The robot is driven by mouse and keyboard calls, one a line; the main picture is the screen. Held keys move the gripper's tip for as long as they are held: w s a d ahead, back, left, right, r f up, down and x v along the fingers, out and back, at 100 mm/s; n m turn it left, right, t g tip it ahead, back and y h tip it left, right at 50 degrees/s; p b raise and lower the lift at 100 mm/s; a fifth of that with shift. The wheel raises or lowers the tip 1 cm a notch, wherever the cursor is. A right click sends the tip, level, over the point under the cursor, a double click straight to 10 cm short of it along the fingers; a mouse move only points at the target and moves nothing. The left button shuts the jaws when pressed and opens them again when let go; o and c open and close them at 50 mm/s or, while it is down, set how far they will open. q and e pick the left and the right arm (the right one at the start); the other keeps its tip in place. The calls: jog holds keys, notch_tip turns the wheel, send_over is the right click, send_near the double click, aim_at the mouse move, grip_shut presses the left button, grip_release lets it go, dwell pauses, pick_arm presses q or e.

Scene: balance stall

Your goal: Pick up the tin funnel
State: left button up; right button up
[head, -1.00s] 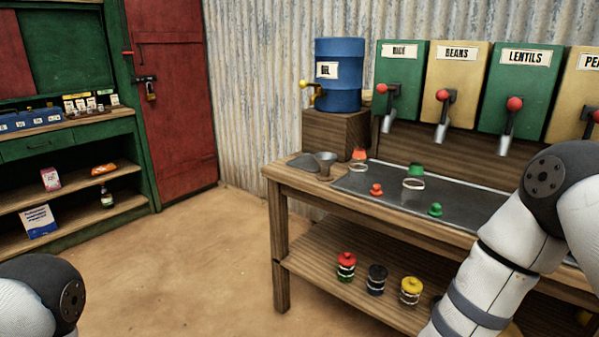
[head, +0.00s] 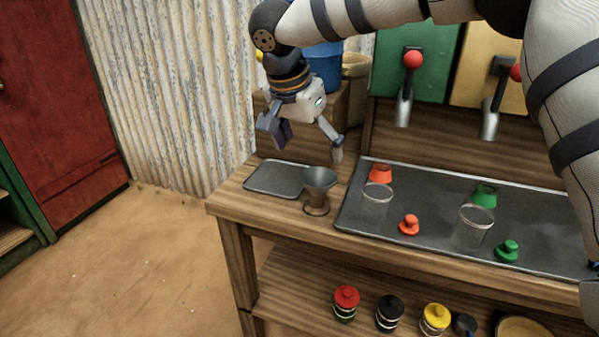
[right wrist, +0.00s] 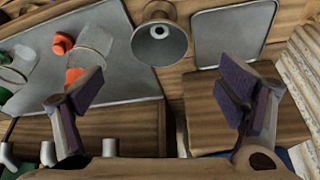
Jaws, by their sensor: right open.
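The tin funnel (head: 318,184) stands upright on the wooden counter in the head view, between a small grey tray and the large metal tray. Its wide mouth faces up. In the right wrist view the funnel (right wrist: 159,42) shows from above, beyond the fingertips and roughly centred between them. My right gripper (head: 308,148) is open and empty, above and behind the funnel, not touching it. Its two fingers with dark pads also show in the right wrist view (right wrist: 160,92). My left gripper is not in view.
The small grey tray (head: 274,179) lies left of the funnel. The large metal tray (head: 440,233) on the right holds clear jars (head: 376,203), orange and green pieces. Dispensers with red-knobbed levers (head: 412,60) and a blue drum (head: 325,68) stand behind. Coloured jars (head: 346,303) sit on the lower shelf.

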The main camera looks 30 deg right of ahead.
aim_at(319, 175)
jog(key=x, duration=1)
jog(key=shift+d, duration=0.25)
jog(key=shift+r, duration=0.1)
jog(key=c, duration=1.1)
